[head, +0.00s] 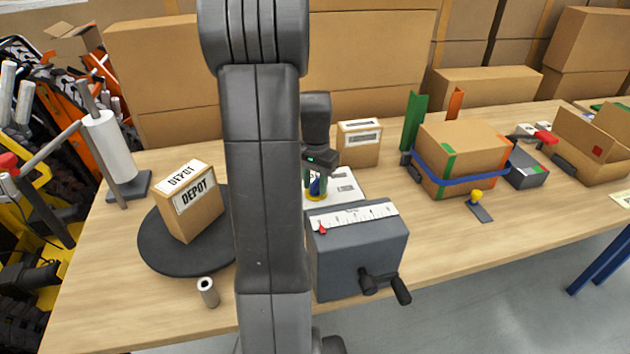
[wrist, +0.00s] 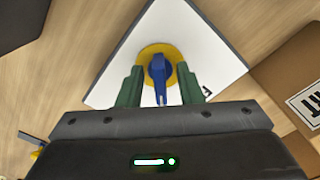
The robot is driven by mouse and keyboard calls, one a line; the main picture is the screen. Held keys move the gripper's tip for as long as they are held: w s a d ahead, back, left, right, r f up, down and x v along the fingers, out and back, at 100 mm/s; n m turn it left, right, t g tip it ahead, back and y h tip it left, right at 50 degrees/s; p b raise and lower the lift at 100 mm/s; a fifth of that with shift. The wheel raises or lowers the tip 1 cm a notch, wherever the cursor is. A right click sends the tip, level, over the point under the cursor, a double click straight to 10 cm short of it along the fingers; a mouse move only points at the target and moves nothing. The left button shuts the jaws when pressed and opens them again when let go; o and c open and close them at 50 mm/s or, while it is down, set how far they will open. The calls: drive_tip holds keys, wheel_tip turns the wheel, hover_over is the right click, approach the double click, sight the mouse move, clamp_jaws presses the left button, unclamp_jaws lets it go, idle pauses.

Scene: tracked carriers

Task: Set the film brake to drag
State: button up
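A blue pointer knob (wrist: 158,72) sits on a yellow round base (wrist: 172,54) in the middle of a white plate (wrist: 205,52). In the head view the white plate (head: 346,188) lies on the table behind the grey crank box, and the knob is partly hidden by my gripper (head: 317,184). In the wrist view the green fingers of my gripper (wrist: 160,90) stand apart, one on each side of the knob, with small gaps visible. The knob's narrow end points toward my gripper. One dark letter shows at the plate's edge; the other markings are hidden or too small to read.
A grey crank box (head: 358,262) with a white scale stands in front of the plate. A DEPOT carton (head: 190,212) sits on a dark turntable (head: 165,258). A small carton (head: 358,143) stands behind the plate. A white film roll (head: 110,146) stands at the far left.

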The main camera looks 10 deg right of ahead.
sight(315, 181)
wheel_tip(315, 181, up, 14)
idle(0.5)
drive_tip(key=shift+f, duration=0.2)
wheel_tip(315, 181, down, 14)
drive_tip(key=shift+r, duration=0.15)
idle(0.3)
